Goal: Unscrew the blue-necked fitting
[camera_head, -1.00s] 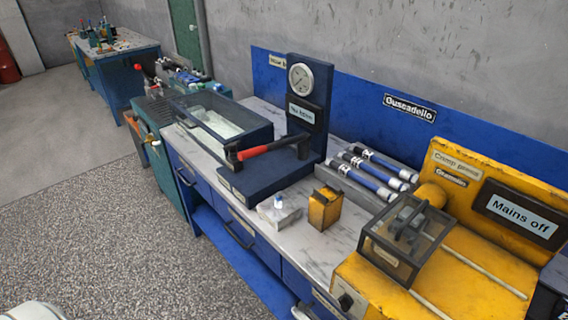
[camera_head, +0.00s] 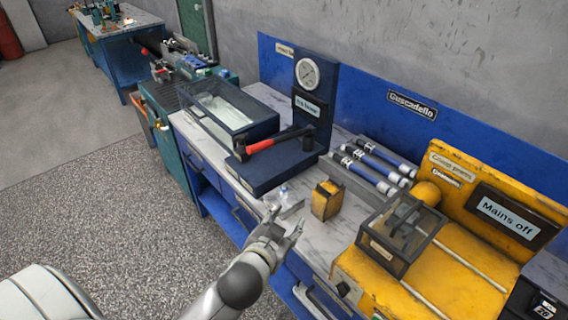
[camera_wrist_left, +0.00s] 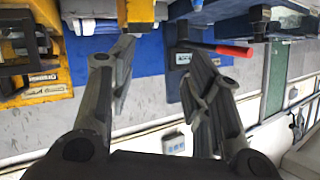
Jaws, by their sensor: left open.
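The fitting (camera_head: 284,191) is a small clear and white piece with a blue neck. It stands upright on a pale grey block (camera_head: 291,207) near the front edge of the bench, in the head view. My left gripper (camera_head: 288,218) is open and empty, in front of the block and apart from the fitting as far as I can tell. Its spread fingers also show in the left wrist view (camera_wrist_left: 163,60), with nothing between them. I cannot make out the fitting in the wrist view. My right gripper is not in view.
A yellow block (camera_head: 326,200) stands just right of the grey block. Behind is the dark blue press (camera_head: 272,168) with a red-handled lever (camera_head: 272,144). A clear-lidded box (camera_head: 399,235) sits on the yellow machine (camera_head: 440,275). The marble bench top (camera_head: 345,226) is bare in places.

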